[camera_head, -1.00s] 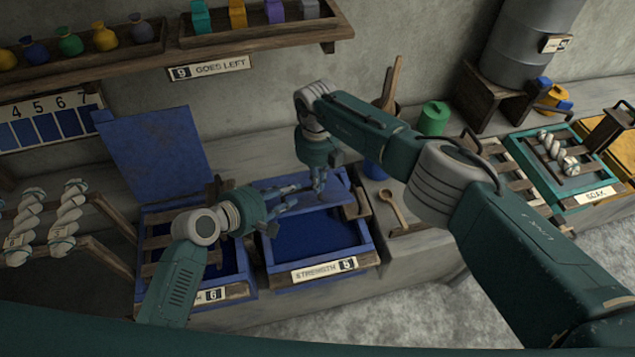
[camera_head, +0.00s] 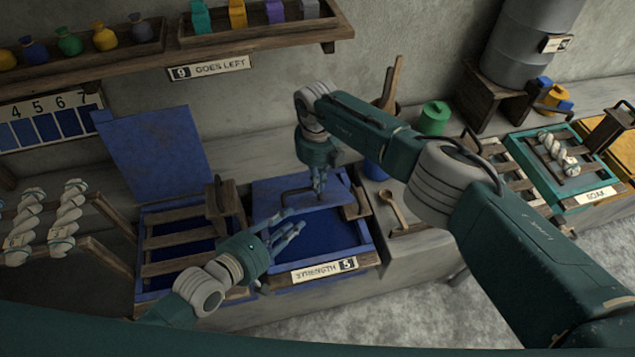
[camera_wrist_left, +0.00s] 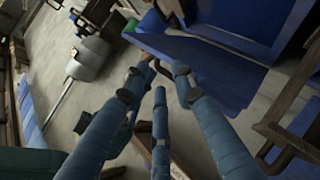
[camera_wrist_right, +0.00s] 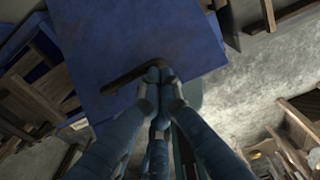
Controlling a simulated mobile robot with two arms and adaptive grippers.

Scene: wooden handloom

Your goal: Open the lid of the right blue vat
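The right blue vat (camera_head: 369,250), with the "STRENGTH 5" label, has its blue lid (camera_head: 275,188) partly raised and tilted at the back. Dark blue shows inside the vat below it. The lid's dark bar handle (camera_head: 292,192) also shows in the right wrist view (camera_wrist_right: 125,80). My right gripper (camera_head: 319,188) has its fingers closed together at the right end of the handle. My left gripper (camera_head: 289,228) is open and empty, fingers spread, over the front left of the vat opening. A blue panel (camera_wrist_left: 200,48) lies beyond its fingers in the left wrist view.
The left blue vat (camera_head: 148,284) has its lid (camera_head: 155,155) standing open behind it and wooden slats across. A wooden block (camera_head: 222,203) stands between the vats. A wooden spoon (camera_head: 393,207) lies to the right. White skeins (camera_head: 67,215) hang at left.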

